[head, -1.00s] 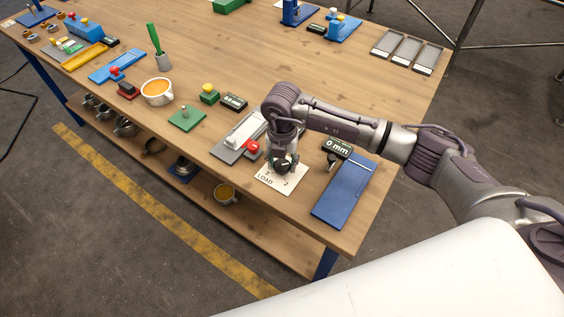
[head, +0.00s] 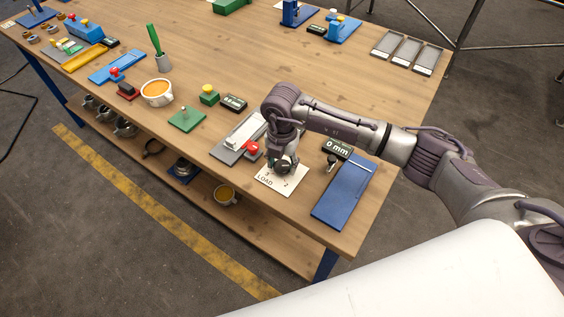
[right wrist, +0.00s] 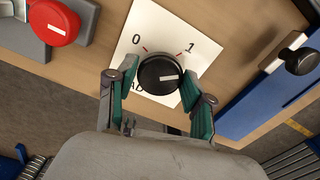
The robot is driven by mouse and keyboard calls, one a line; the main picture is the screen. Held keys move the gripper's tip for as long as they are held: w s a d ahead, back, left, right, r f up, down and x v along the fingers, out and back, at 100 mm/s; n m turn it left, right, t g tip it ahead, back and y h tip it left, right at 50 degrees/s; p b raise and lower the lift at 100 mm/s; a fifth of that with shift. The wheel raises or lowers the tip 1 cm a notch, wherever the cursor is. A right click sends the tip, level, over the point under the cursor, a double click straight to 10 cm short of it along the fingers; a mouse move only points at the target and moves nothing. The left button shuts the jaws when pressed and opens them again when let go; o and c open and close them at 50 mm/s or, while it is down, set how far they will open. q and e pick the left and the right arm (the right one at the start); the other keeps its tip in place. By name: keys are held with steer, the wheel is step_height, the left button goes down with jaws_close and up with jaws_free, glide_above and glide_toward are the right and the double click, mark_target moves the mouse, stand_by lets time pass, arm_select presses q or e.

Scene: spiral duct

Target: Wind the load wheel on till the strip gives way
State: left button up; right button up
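The load wheel (right wrist: 158,75) is a round black knob with a white pointer mark. No strip can be made out clearly. My left gripper is out of view.
Left of the card are a red button (head: 249,149) and a grey fixture (head: 229,151). To its right are a display reading 0 mm (head: 338,148), a small black knob (head: 332,160) and a blue plate (head: 340,196). The table's front edge is close by.

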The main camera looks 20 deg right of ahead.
mark_target(282, 166)
steer(key=shift+o, duration=1.4)
steer(key=shift+r, duration=0.1)
step_height(282, 166, up, 12)
